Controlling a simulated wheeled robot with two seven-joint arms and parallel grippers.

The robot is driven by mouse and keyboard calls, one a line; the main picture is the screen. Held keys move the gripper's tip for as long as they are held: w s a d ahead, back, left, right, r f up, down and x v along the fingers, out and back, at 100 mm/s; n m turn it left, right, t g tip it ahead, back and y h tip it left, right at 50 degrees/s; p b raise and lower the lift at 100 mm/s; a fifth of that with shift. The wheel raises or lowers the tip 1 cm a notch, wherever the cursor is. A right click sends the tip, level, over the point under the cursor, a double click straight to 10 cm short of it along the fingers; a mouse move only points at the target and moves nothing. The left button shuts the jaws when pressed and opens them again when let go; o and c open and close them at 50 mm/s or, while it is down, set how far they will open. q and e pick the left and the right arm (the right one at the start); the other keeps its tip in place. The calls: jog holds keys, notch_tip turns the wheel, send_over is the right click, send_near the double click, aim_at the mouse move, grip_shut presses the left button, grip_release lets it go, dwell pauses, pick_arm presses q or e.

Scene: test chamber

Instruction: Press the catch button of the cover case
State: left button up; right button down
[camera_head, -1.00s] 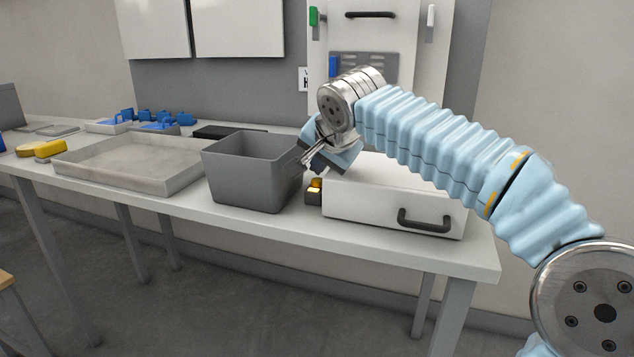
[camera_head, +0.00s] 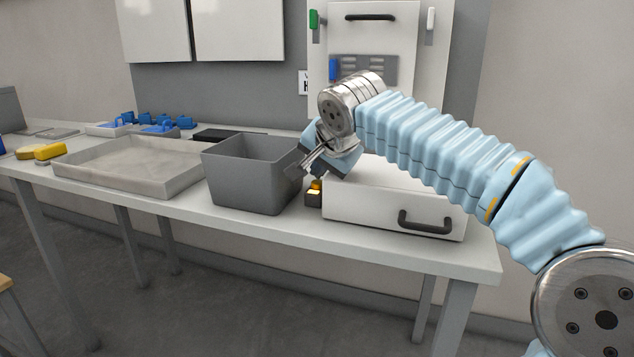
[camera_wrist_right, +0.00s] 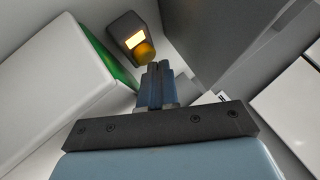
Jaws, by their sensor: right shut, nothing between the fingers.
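The cover case (camera_head: 385,205), a white box with a dark handle, lies on the right end of the table. It also shows at the left of the right wrist view (camera_wrist_right: 50,85). Beside its left end is a small dark block with a yellow catch button (camera_head: 315,187). In the wrist view the button (camera_wrist_right: 146,51) and a lit square show just beyond my fingertips. My right gripper (camera_head: 321,178) is shut and empty, pointing down just above the button. The wrist view shows its blue fingers (camera_wrist_right: 158,68) together. I cannot tell whether they touch the button. My left gripper is out of view.
A grey bin (camera_head: 250,180) stands close to the left of the button. A shallow grey tray (camera_head: 130,182) lies further left, with blue parts (camera_head: 155,118) behind and a yellow piece (camera_head: 48,151) beyond. A white panel with a handle (camera_head: 370,17) stands behind.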

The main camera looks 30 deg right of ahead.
aim_at(320, 183)
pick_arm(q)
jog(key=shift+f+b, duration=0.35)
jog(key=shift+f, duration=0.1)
pick_arm(e)
jog(key=shift+a+f, duration=0.1)
jog(key=shift+f, duration=0.75)
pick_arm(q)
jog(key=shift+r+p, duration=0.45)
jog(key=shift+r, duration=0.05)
pick_arm(e)
jog(key=shift+r, duration=0.7)
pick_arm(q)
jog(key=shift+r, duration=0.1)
pick_arm(e)
jog(key=shift+r, duration=0.2)
jog(key=shift+r+p, duration=0.25)
jog(key=shift+p, duration=0.05)
notch_tip(320, 183, up, 6)
jog(key=p, duration=0.4)
jog(key=shift+p, duration=0.3)
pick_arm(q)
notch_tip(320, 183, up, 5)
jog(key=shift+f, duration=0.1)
pick_arm(e)
jog(key=shift+f, duration=0.1)
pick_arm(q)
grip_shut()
